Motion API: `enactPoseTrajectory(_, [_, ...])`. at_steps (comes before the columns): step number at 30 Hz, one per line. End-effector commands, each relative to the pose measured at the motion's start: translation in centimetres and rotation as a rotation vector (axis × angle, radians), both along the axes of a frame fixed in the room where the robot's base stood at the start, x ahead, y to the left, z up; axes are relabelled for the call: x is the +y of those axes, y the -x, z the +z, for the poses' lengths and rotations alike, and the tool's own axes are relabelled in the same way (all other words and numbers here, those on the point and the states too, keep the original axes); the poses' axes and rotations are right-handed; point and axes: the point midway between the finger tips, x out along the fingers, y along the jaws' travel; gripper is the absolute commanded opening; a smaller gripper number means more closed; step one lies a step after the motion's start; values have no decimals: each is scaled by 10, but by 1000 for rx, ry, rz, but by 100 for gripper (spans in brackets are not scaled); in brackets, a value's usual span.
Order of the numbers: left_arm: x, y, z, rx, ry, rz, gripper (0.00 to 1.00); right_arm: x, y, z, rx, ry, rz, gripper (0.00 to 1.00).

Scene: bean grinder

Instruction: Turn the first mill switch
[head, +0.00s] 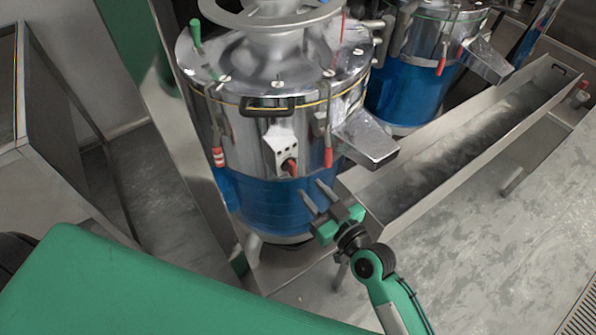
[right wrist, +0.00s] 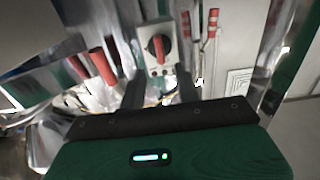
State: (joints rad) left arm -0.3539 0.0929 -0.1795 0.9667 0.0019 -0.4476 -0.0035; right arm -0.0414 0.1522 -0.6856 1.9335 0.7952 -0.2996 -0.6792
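The first mill (head: 255,120) is a polished metal drum with a blue lower body, left of centre in the head view. Its switch (head: 288,165) is a red rotary knob on a pale plate on the drum's front; it also shows in the right wrist view (right wrist: 157,48), upper middle. My right gripper (head: 316,196) is open and empty, just below and right of the switch in the head view. In the right wrist view its two dark fingers (right wrist: 161,92) point toward the switch plate, apart from it. My left gripper is not in view.
A red-handled clamp (head: 328,157) hangs right of the switch, and another (head: 218,156) hangs left. A metal spout (head: 366,140) juts out at right above a long trough (head: 470,140). A second blue mill (head: 408,95) stands behind.

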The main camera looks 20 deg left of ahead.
Motion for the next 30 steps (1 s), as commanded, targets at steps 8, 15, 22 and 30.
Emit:
enactPoseTrajectory(8, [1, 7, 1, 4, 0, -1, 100, 38, -29, 1, 1, -2, 0, 33])
enactPoseTrajectory(15, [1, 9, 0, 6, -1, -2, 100, 51, -39, 0, 1, -1, 1, 33])
enactPoseTrajectory(22, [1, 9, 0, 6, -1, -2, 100, 51, -40, 0, 1, -1, 1, 33])
enactPoseTrajectory(30, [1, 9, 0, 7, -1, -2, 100, 51, -40, 0, 0, 0, 1, 0])
